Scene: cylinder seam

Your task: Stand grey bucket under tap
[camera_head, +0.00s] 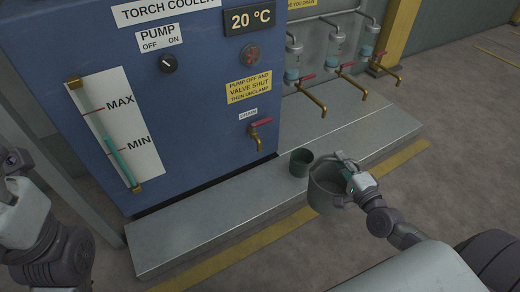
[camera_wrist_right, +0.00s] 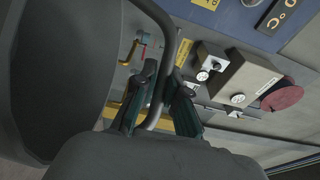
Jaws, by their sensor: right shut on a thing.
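The grey bucket (camera_head: 323,196) is upright at the front edge of the metal ledge, right of the drain tap (camera_head: 260,134) on the blue cabinet. My right gripper (camera_head: 349,172) is shut on its handle at the right side. In the right wrist view the bucket wall (camera_wrist_right: 50,75) fills the left, and the handle runs between the fingers (camera_wrist_right: 166,88). I cannot tell whether the bucket hangs or rests. The drain tap has a red lever and a brass spout. My left gripper (camera_head: 14,160) shows partly at the left edge; its fingers are unclear.
A smaller dark grey-green pot (camera_head: 302,162) stands on the ledge (camera_head: 215,215) just behind the bucket. Several brass taps (camera_head: 312,97) with red levers hang on the wall behind. The ledge is bare to the left. A yellow floor stripe (camera_head: 262,238) runs along its front.

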